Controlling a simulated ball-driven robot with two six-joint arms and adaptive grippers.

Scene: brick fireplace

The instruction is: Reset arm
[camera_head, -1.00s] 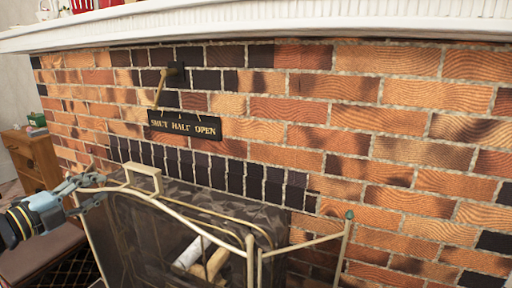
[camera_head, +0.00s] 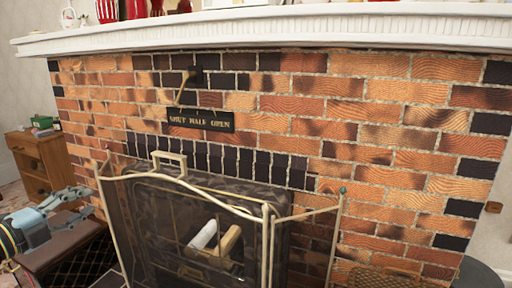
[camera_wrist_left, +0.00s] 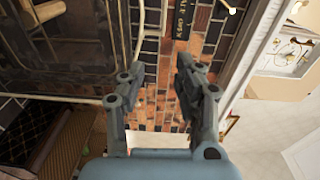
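My left gripper (camera_head: 84,202) is at the left edge of the head view, in front of the fireplace and left of the fire screen. In the left wrist view its two fingers (camera_wrist_left: 158,74) stand apart with nothing between them. My right gripper is in neither view. A brass lever (camera_head: 186,84) is on the brick wall above a dark sign (camera_head: 200,120) reading "SHUT HALF OPEN". The lever slants down to the left, and my left gripper is well apart from it.
A folding fire screen (camera_head: 183,187) with a top handle stands before the firebox, with logs (camera_head: 216,240) behind it. A white mantel (camera_head: 270,30) runs above, carrying red items. A wooden cabinet (camera_head: 42,160) stands at the left, near a dark bench (camera_head: 62,243).

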